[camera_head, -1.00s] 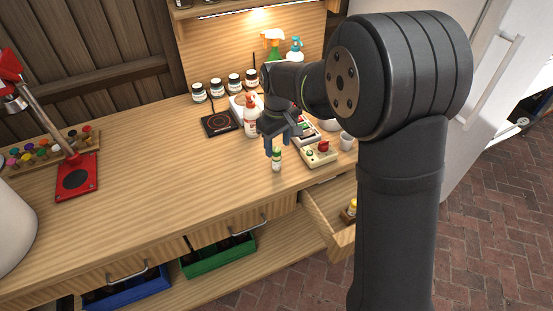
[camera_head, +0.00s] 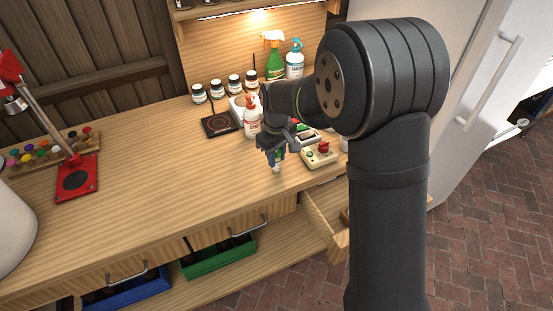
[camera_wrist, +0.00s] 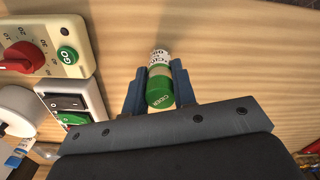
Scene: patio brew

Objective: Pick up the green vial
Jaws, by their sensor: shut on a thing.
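The green vial (camera_wrist: 159,88) has a green cap and a white label. In the wrist view it lies between the two blue fingers of my gripper (camera_wrist: 158,90), which is shut on it. In the head view my gripper (camera_head: 275,155) is lowered over the vial (camera_head: 277,167) near the front of the wooden counter. The vial stands upright, and its upper part is mostly hidden by the fingers. I cannot tell whether its base touches the counter.
A timer box with a red knob (camera_head: 324,148) stands close to the right of my gripper. A white bottle with a red top (camera_head: 252,122) and a black hot plate (camera_head: 220,124) are behind. An open drawer (camera_head: 325,220) juts out below. The counter's left middle is clear.

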